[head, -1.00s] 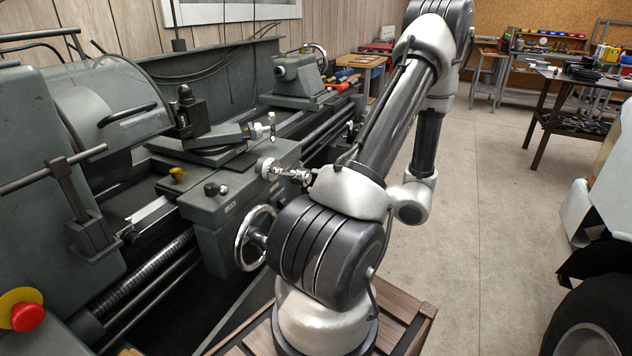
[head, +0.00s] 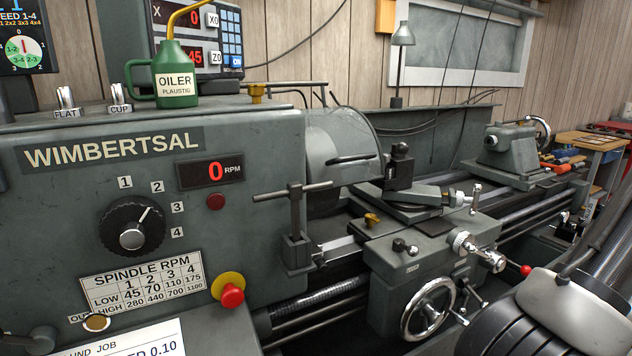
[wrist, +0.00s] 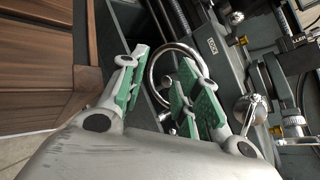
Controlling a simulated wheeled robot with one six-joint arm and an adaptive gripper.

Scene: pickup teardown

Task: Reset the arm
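My arm (head: 560,310) shows at the lower right of the head view, in front of the lathe. Its end is out of that view. In the wrist view my gripper (wrist: 164,66) has its two green-padded fingers spread apart, with nothing between them. Beyond the fingers is the lathe's chrome handwheel (wrist: 204,62); I cannot tell how far off it is. The handwheel also shows in the head view (head: 407,318).
The lathe headstock (head: 60,215) fills the left, with a red stop button (head: 231,295) and a green oiler can (head: 176,85) on top. A wooden slatted surface (wrist: 35,60) lies at the left of the wrist view.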

